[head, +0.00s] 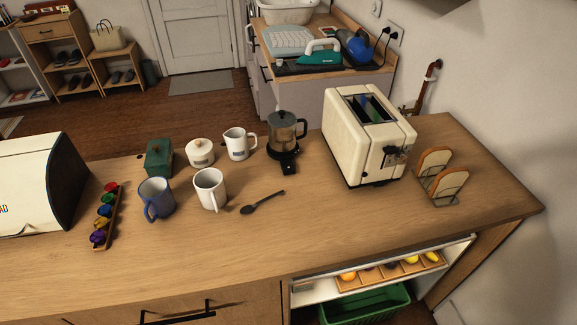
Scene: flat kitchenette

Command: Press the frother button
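The frother (283,133) stands on the wooden counter, left of the toaster. It has a dark metallic jug with a dark handle on its right side, set upright on a black base (287,158). A small black part (289,169) juts from the base toward the front; the button itself is too small to make out. Neither of my grippers shows in the head view.
A cream toaster (368,135) and a toast rack (441,177) stand right of the frother. A white jug (238,144), white pot (200,153), green tin (159,158), blue mug (156,199) and white mug (210,188) stand left. A spoon (262,203) lies in front. The counter's front is clear.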

